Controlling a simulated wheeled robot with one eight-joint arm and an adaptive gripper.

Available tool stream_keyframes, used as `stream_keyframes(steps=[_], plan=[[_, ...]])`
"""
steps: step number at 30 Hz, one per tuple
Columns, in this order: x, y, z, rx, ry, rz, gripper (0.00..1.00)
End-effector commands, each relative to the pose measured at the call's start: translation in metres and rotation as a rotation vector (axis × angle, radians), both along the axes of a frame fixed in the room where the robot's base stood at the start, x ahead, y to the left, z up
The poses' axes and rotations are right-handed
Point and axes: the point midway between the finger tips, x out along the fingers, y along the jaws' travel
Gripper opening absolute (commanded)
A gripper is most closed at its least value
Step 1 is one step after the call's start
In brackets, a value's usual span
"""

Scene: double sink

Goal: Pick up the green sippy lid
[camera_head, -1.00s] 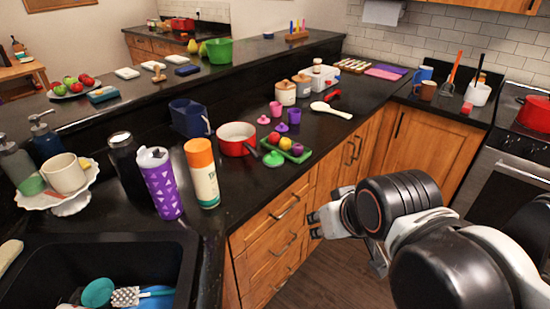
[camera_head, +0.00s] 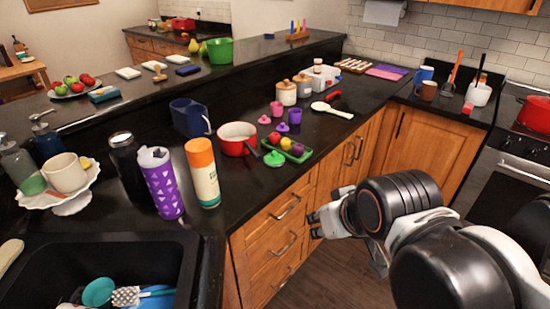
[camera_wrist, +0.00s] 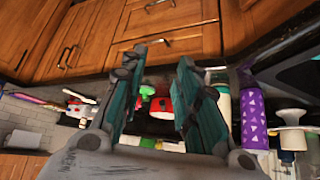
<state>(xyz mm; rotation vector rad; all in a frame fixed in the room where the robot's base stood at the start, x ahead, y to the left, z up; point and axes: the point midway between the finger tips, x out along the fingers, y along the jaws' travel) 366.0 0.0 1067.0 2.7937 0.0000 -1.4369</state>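The green sippy lid (camera_head: 274,159), a small round lid with a knob, lies on the dark counter near its front edge. It is right of the red pot and just in front of the green tray. In the wrist view, which is upside down, a small green shape between my fingers appears to be the lid (camera_wrist: 147,90). My gripper (camera_head: 314,226) is in front of the drawers, below and right of the lid and apart from it. In the wrist view my gripper (camera_wrist: 155,100) is open and empty, with its fingers spread wide.
The red pot (camera_head: 237,138) and its dark handle sit beside the lid. The green tray (camera_head: 287,150) holds small coloured balls. A pink lid (camera_head: 264,120) and pink and purple cups stand behind. A white and orange bottle (camera_head: 203,172) and purple tumbler (camera_head: 161,182) stand left.

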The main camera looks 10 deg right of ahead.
Motion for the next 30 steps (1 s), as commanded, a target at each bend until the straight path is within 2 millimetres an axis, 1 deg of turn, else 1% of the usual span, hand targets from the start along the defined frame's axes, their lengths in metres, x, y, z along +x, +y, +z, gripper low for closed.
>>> stream_keyframes(steps=[2,3,5,6,7,11,19,25,30], plan=[[0.000,0.000,0.000,0.000,0.000,0.000,0.29],[0.000,0.000,0.000,0.000,0.000,0.000,0.38],[0.002,0.001,-0.003,0.002,-0.002,0.003,0.52],[0.004,0.002,-0.003,0.006,-0.005,0.008,0.61],[0.007,0.003,-0.003,0.009,-0.009,0.013,0.68],[0.032,0.011,-0.002,0.034,-0.041,0.054,0.69],[0.108,0.028,-0.004,0.100,-0.168,0.165,0.69],[0.161,0.032,-0.011,0.130,-0.281,0.223,0.69],[0.202,0.028,-0.021,0.142,-0.382,0.252,0.69]])
